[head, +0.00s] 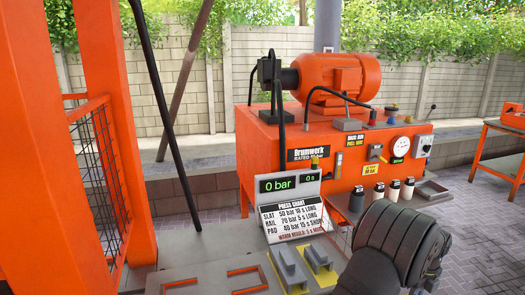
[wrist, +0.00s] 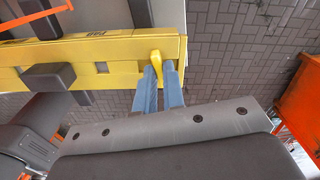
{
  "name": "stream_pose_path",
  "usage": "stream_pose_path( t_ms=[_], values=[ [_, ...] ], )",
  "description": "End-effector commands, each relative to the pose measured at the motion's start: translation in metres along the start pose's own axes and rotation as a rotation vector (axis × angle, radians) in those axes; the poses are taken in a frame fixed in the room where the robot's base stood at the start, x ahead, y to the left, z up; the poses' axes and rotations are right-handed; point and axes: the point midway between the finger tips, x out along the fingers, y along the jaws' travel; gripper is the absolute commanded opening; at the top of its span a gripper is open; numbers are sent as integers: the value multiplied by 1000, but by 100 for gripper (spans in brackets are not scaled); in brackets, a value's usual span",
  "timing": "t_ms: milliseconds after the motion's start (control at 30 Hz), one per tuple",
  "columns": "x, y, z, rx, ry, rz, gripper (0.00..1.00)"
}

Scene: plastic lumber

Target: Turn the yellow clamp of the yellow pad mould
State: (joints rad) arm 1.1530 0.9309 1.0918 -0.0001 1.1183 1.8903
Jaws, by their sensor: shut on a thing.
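The yellow pad mould (wrist: 60,55) is a long yellow bar across the upper left of the wrist view, with dark printing on its top. Its yellow clamp (wrist: 156,58) is a small lever at the bar's right end, pointing down toward me. My gripper (wrist: 159,74) has its two blue-grey fingers closed about the clamp's lower end, one on each side. The clamp's tip between the fingers is partly hidden. In the head view my dark wrist fills the lower right, and the fingers and clamp cannot be seen.
A grey block (wrist: 48,78) lies across the mould in the wrist view. Grey blocks with yellow edging (head: 318,257) stand on the bench in the head view. Behind are a display reading 0 bar (head: 277,184), a press chart (head: 288,217) and the orange power unit (head: 262,148).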

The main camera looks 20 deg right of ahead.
Motion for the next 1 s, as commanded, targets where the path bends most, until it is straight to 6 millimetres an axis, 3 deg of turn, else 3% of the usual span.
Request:
stream_pose_path(
  t_ms=[267,533,800,833,900,967,1000],
  values=[
    [-1,-1,0,11,0,-2,0],
    [-1,-1,0,205,0,-2,0],
    [-1,-1,0,237,-1,-2,0],
    [-1,-1,0,236,-1,-2,15],
    [-1,0,0,236,-1,-2,28],
    [-1,0,0,236,0,-2,38],
    [-1,0,0,236,0,-1,38]
  ],
)
